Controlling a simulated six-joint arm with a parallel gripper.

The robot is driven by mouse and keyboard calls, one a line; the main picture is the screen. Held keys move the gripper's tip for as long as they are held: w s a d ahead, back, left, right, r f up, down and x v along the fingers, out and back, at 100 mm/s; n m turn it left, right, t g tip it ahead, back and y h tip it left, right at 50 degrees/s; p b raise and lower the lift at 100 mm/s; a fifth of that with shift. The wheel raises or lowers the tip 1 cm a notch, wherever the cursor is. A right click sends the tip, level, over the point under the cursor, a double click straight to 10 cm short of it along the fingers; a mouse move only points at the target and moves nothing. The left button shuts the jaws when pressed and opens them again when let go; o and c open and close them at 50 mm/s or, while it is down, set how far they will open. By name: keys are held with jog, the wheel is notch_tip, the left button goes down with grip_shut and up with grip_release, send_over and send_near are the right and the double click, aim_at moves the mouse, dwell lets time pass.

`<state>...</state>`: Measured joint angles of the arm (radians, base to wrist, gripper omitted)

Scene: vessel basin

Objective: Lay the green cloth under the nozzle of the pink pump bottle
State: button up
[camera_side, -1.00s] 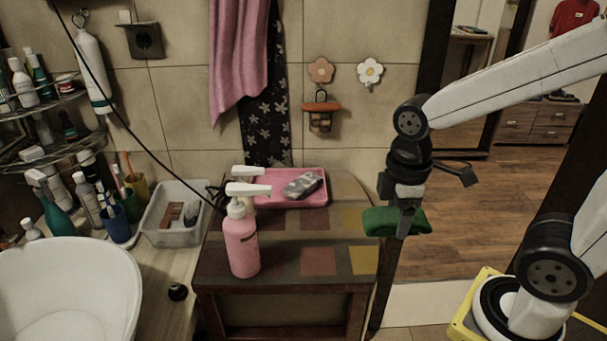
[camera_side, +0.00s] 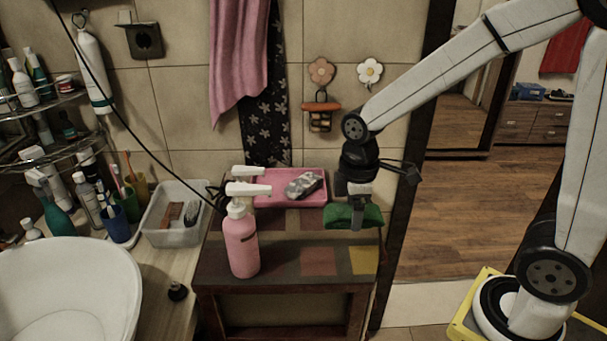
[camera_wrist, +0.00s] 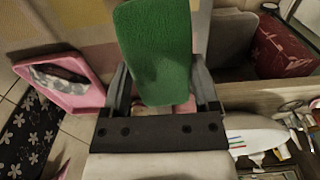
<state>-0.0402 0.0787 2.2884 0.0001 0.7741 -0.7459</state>
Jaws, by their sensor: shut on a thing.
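The pink pump bottle (camera_side: 241,247) stands upright on the wooden stand, left of centre. Its white nozzle (camera_side: 252,189) points right. A second white pump head shows just behind it; its body is mostly hidden. My gripper (camera_side: 357,214) is shut on the green cloth (camera_side: 338,217) and holds it above the stand's right part, right of the bottle and apart from it. In the wrist view the green cloth (camera_wrist: 156,45) lies between both fingers of my gripper (camera_wrist: 160,88) and covers much of the view.
A pink tray (camera_side: 262,202) with a grey patterned item (camera_side: 303,184) sits at the back of the stand (camera_side: 285,262). A clear bin (camera_side: 172,236), a white basin (camera_side: 65,290) and toiletries lie to the left. The stand top right of the bottle is free.

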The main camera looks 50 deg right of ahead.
send_over(329, 242)
jog(key=shift+s+f, duration=0.15)
jog(key=shift+f, duration=1.25)
jog(key=shift+s+f, duration=0.1)
jog(key=shift+f, duration=1.25)
jog(key=shift+f, duration=0.1)
jog(key=shift+w+f, duration=0.15)
jog(key=shift+w, duration=0.05)
jog(key=shift+f, duration=1.6)
jog(key=shift+f, duration=0.15)
jog(key=o, duration=1.1)
jog(key=shift+c, duration=0.2)
notch_tip(329, 242, up, 12)
jog(key=shift+r, duration=0.2)
